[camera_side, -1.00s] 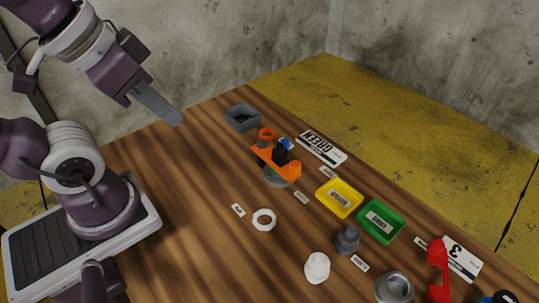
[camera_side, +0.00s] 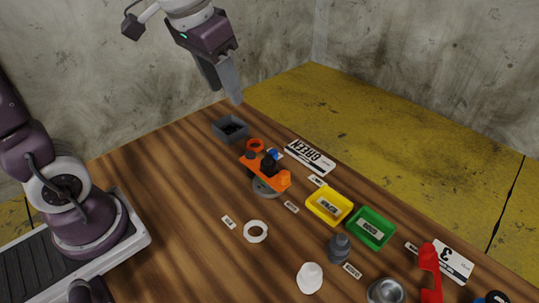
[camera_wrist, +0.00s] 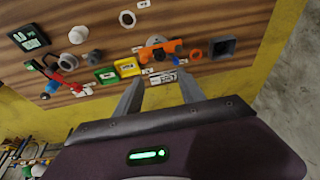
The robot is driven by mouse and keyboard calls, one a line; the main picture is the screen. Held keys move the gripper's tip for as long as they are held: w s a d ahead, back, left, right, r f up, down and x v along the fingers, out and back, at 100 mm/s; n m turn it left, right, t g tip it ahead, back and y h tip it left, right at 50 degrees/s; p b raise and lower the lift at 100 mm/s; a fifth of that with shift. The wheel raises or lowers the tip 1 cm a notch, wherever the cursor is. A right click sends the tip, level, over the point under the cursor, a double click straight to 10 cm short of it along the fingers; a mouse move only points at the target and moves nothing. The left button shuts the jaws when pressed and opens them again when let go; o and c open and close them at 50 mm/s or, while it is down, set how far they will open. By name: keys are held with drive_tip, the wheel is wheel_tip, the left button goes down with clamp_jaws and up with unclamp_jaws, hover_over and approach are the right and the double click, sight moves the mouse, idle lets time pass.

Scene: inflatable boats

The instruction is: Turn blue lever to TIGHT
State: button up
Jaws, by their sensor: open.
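A small blue part (camera_side: 273,153), possibly the blue lever, shows behind the orange fixture (camera_side: 266,173); the fixture hides much of it. In the wrist view, a blue part (camera_wrist: 147,71) lies beside the orange fixture (camera_wrist: 158,48). Another blue piece (camera_side: 481,301) is cut off at the lower right of the side view. I cannot tell which is the lever, nor read a TIGHT marking. My gripper (camera_side: 234,98) is raised above the far side of the table, beyond the fixture, touching nothing. In the wrist view its fingers (camera_wrist: 160,80) are apart and empty.
A grey bin (camera_side: 217,132) stands at the far edge. Yellow (camera_side: 318,207) and green (camera_side: 360,233) trays, a "GREEN" card (camera_side: 310,157), a white ring (camera_side: 256,231) and a red part (camera_side: 430,260) lie around the fixture.

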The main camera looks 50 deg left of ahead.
drive_tip(key=w+a+f+g, duration=0.2)
drive_tip(key=w+a+f, duration=0.1)
drive_tip(key=w+f, duration=0.65)
drive_tip(key=g, duration=0.2)
hover_over(273, 151)
wheel_tip(273, 151, down, 13)
drive_tip(key=shift+f, duration=0.15)
wheel_tip(273, 151, down, 7)
drive_tip(key=shift+f, duration=0.2)
clamp_jaws()
drive_tip(key=shift+r, duration=0.1)
